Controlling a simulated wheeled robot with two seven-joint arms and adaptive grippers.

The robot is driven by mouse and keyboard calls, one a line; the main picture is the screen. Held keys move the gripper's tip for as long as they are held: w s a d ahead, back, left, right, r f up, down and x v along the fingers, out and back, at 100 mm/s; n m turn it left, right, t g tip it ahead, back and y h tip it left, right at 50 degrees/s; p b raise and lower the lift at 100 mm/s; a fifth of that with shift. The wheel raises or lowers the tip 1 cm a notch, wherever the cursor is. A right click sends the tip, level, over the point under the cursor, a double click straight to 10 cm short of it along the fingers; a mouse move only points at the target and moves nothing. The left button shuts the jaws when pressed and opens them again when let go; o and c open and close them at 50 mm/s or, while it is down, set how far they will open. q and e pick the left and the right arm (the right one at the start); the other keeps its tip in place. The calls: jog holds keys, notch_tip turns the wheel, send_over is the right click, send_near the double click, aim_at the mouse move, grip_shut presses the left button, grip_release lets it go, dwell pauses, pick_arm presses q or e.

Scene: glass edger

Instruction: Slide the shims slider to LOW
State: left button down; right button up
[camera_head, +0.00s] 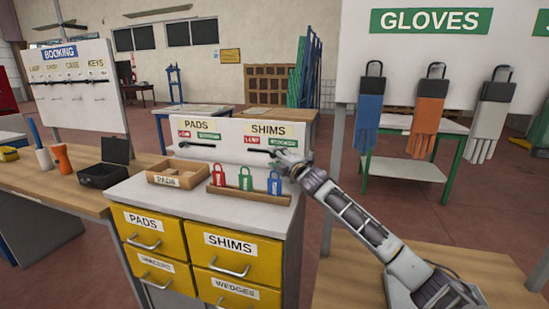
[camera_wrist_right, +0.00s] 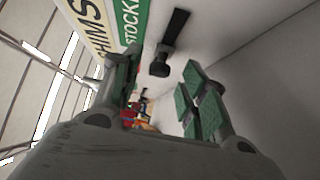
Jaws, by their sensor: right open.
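The shims slider is on the white back panel of the cabinet, under the SHIMS sign (camera_head: 268,129), a red label (camera_head: 251,141) and a green STOCKED label (camera_head: 283,142). Its dark slot (camera_head: 257,151) shows in the head view; my gripper hides the right end. My right gripper (camera_head: 280,156) is at that right end, below the green label. In the right wrist view, the black slider knob (camera_wrist_right: 160,66) lies ahead, between the open, green-padded fingers (camera_wrist_right: 166,92). The STOCKED label (camera_wrist_right: 133,22) is close by it. I cannot tell whether a finger touches the knob. My left gripper is not in view.
A wooden rack with red, green and blue padlocks (camera_head: 246,179) stands on the cabinet top below my gripper. A PADS box (camera_head: 178,174) is to its left. The PADS slider slot (camera_head: 196,146) is further left on the panel. Gloves (camera_head: 430,115) hang at the right.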

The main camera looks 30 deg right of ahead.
jog(key=shift+w, duration=0.95)
grip_shut()
